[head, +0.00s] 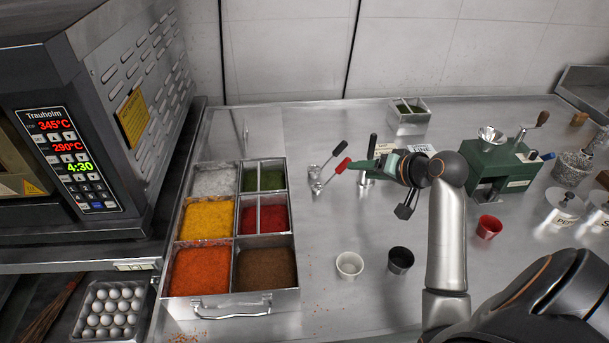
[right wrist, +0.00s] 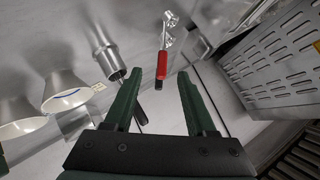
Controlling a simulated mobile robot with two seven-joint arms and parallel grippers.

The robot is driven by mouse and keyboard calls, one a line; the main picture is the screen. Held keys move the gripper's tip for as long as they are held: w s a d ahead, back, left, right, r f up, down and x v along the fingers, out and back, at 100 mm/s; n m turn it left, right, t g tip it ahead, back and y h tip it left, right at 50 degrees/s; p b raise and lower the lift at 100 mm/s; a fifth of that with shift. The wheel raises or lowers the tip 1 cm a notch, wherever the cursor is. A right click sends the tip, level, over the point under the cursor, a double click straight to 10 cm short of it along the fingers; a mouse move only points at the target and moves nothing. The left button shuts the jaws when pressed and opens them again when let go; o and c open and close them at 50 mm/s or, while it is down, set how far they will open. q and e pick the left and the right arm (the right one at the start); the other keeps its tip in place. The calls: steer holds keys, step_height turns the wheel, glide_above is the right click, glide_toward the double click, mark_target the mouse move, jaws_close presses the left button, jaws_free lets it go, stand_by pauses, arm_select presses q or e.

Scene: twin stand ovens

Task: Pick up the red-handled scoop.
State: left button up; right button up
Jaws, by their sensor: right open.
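The red-handled scoop (head: 341,167) lies on the steel counter right of the spice tray, its metal bowl to the left of its handle. In the right wrist view its red handle (right wrist: 162,65) shows between and just ahead of the fingertips, with the shiny bowl beyond. My right gripper (head: 357,164) has green fingers, reaches in from the right and is open and empty beside the handle's end. I cannot tell whether it touches the handle. A black-handled scoop (head: 339,149) lies just behind the red one. My left gripper is not in view.
An upright metal cylinder (head: 367,180) with a black handle stands close to my right gripper. The spice tray (head: 285,303) is at left. A white cup (head: 349,264) and a black cup (head: 400,260) stand nearer. A green grinder (head: 494,168) is at right. Counter before the scoops is clear.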

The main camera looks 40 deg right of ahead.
mark_target(337, 169)
steer(key=x, duration=1.2)
steer(key=shift+w+a+r+b, duration=0.1)
steer(key=shift+w+b, duration=0.2)
steer(key=shift+c, duration=0.3)
jaws_close()
